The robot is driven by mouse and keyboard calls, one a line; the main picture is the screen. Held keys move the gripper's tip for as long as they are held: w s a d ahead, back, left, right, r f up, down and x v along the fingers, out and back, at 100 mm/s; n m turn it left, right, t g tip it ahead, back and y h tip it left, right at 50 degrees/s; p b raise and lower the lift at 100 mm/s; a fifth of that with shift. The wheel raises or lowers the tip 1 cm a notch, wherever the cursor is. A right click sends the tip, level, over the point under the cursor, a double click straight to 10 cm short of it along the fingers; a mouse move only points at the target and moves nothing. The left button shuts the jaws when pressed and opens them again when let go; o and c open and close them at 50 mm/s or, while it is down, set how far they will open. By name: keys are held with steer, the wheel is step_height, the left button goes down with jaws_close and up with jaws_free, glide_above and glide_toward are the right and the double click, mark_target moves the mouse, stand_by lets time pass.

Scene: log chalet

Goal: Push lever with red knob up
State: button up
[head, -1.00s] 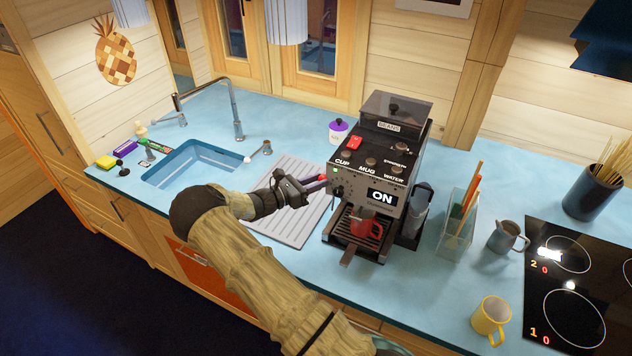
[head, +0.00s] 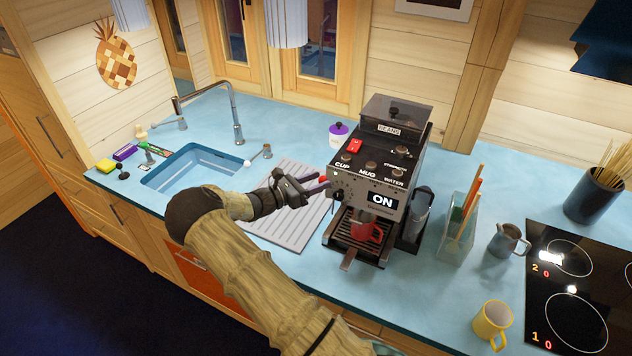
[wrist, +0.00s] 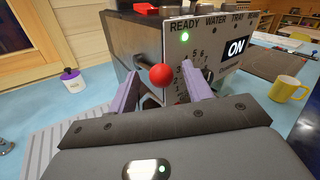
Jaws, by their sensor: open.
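The lever's red knob (wrist: 160,75) shows in the wrist view in front of the coffee machine's front left edge. It sits between the two purple fingers of my gripper (wrist: 162,95), which are open and apart from it. The coffee machine (head: 375,165) stands on the blue counter with a lit ON display (wrist: 236,48).
A red mug (head: 367,228) stands on the machine's drip tray. A ribbed drainboard (head: 288,215) and the sink (head: 195,165) lie to the left. A glass holder (head: 458,230), grey pitcher (head: 507,240) and yellow mug (head: 491,322) stand to the right.

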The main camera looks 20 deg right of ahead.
steer(key=s+a+b, duration=0.1)
steer(key=a+b, duration=0.6)
steer(key=a, duration=1)
steer(key=shift+a, duration=0.15)
steer(key=shift+s, duration=0.1)
